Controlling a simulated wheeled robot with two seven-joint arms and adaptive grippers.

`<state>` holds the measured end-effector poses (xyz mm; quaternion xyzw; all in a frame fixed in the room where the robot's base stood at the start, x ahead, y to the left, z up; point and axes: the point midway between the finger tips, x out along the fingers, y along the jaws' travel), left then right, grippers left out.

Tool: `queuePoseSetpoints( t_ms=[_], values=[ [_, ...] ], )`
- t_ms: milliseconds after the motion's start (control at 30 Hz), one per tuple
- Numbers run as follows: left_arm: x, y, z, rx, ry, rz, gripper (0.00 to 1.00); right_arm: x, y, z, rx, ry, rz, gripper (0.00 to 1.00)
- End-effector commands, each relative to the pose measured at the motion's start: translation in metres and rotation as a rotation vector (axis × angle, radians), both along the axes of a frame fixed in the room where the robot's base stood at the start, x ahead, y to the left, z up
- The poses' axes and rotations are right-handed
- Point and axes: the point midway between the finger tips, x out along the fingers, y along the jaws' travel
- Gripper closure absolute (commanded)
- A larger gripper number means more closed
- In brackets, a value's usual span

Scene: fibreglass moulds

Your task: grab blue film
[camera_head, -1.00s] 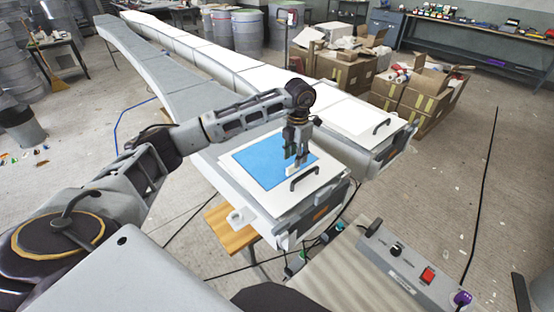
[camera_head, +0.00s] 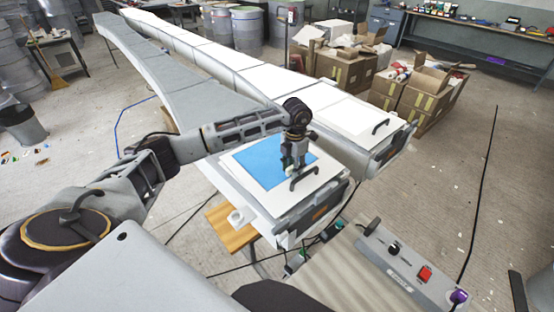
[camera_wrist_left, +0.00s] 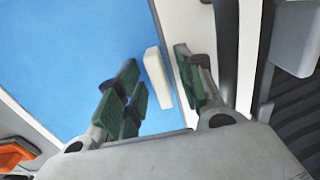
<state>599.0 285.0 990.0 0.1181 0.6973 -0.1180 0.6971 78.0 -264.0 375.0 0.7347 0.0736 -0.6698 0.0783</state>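The blue film (camera_head: 260,166) lies flat on a white board at the near end of the nearer mould, and it fills much of the left wrist view (camera_wrist_left: 70,60). A small white block (camera_wrist_left: 157,77) sits at the film's right edge. My left gripper (camera_head: 291,166) points down over that edge. In the left wrist view its green-padded fingers (camera_wrist_left: 158,92) are apart, with the white block between them and a gap showing on each side. Whether the fingertips touch the film is hard to tell. My right gripper is not in view.
A black handle (camera_head: 304,179) stands on the white board just beside my left gripper. A second long mould with a white panel (camera_head: 352,115) and handle lies behind. A control box (camera_head: 408,262) with a red switch is at front right. Cardboard boxes (camera_head: 345,70) stand on the floor beyond.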

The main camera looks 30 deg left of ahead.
Motion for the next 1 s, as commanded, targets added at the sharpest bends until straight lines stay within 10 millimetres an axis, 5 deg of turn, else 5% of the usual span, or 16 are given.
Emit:
queuePoseSetpoints(
  t_ms=[133,400,1000],
  values=[
    [0.000,0.000,0.000,0.000,0.000,0.000,0.65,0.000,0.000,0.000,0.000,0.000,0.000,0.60],
    [0.000,0.000,0.000,0.000,0.000,0.000,1.00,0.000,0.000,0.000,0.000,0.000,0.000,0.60],
    [0.001,0.000,0.014,0.000,-0.003,0.000,1.00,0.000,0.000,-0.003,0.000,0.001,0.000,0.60]
  ],
)
